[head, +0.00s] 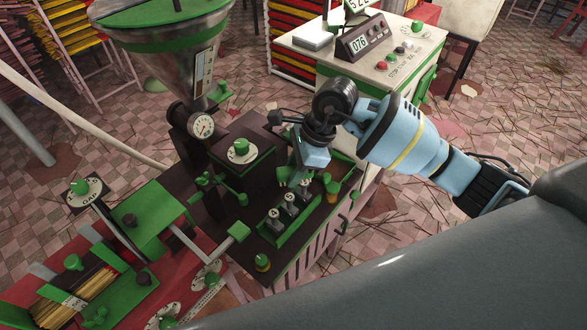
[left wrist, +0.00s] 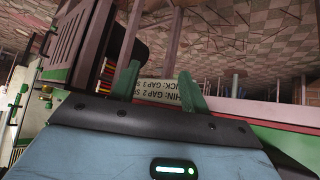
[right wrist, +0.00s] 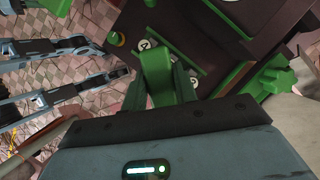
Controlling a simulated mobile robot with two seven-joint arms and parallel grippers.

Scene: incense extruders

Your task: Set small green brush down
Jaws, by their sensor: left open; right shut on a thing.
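The small green brush (right wrist: 156,72) shows between the green fingers of my right gripper (right wrist: 160,92) in the right wrist view. The gripper is shut on it. In the head view my right gripper (head: 297,174) points down at the far end of a green tray (head: 268,243) on the dark machine top. The brush is mostly hidden there by the gripper, and I cannot tell whether it touches the surface. My left gripper (left wrist: 160,80) is open and empty in the left wrist view; the head view does not show it.
Several metal pieces with numbered tops (head: 290,198) stand in the tray. A dark block with a green knob (head: 240,150) and a steel hopper (head: 165,45) stand to the left. A yellow-and-green knob (head: 332,188) is close on the right. A control cabinet (head: 375,65) stands behind.

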